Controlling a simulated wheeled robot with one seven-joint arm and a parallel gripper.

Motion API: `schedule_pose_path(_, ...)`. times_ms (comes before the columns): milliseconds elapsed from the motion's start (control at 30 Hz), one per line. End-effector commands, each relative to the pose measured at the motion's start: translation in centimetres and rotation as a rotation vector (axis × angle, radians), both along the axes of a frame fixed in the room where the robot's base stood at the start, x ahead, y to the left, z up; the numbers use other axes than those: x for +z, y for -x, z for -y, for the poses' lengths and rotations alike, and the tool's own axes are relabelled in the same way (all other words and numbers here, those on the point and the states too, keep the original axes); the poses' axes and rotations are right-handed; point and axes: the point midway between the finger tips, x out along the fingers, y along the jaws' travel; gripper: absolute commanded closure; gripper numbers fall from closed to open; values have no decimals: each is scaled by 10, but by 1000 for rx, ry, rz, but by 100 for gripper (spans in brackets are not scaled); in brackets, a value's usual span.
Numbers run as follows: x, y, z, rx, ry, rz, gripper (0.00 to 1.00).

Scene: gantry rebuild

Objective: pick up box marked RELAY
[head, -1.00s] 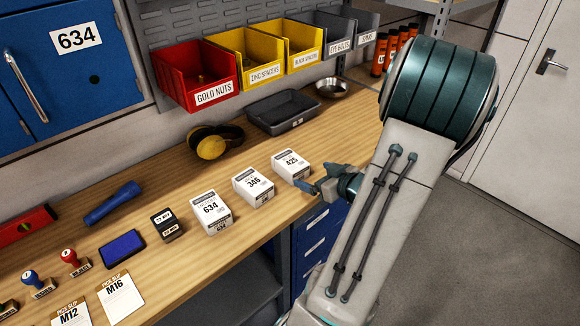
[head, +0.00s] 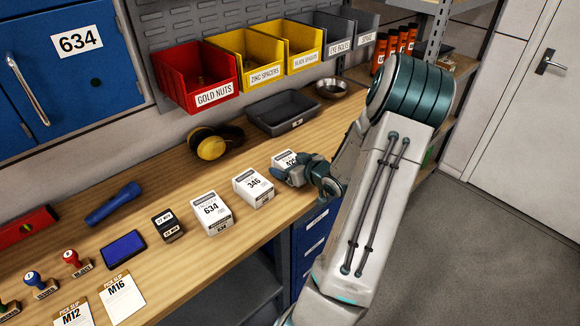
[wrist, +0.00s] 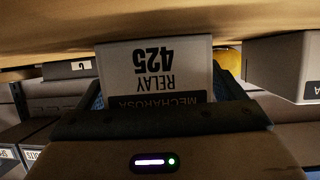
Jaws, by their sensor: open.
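The RELAY box (head: 283,157), white and marked 425, stands on the wooden bench at the right end of a row of three white boxes. It also shows upside down in the wrist view (wrist: 155,62), where RELAY and 425 are readable. My gripper (head: 281,174) is low over the bench at this box and hides part of it in the head view. In the wrist view my gripper (wrist: 160,92) is open, with a blue finger on each side of the box. I cannot tell whether either finger touches it.
White boxes marked 346 (head: 253,186) and 634 (head: 211,212) stand to the left on the bench (head: 170,272). A grey tray (head: 283,112) and a metal bowl (head: 332,88) lie behind. Labelled bins (head: 212,96) hang above. The bench's front edge is near my arm.

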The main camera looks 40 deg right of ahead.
Motion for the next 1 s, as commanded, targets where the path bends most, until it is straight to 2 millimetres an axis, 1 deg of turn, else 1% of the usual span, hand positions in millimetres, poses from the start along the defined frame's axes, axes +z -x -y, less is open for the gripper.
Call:
schedule_pose_path(167,0,0,0,-1,0,0,11)
schedule_pose_path(200,0,0,0,-1,0,0,16)
schedule_pose_path(267,0,0,0,-1,0,0,33)
schedule_pose_path(300,0,0,0,-1,0,0,44)
schedule_pose_path(367,0,0,0,-1,0,0,61)
schedule_pose_path(400,0,0,0,-1,0,0,66)
schedule_pose_path(767,3,0,1,0,2,1,66)
schedule_pose_path(867,9,0,1,0,4,1,66)
schedule_pose_path(1000,22,0,1,-1,6,2,66)
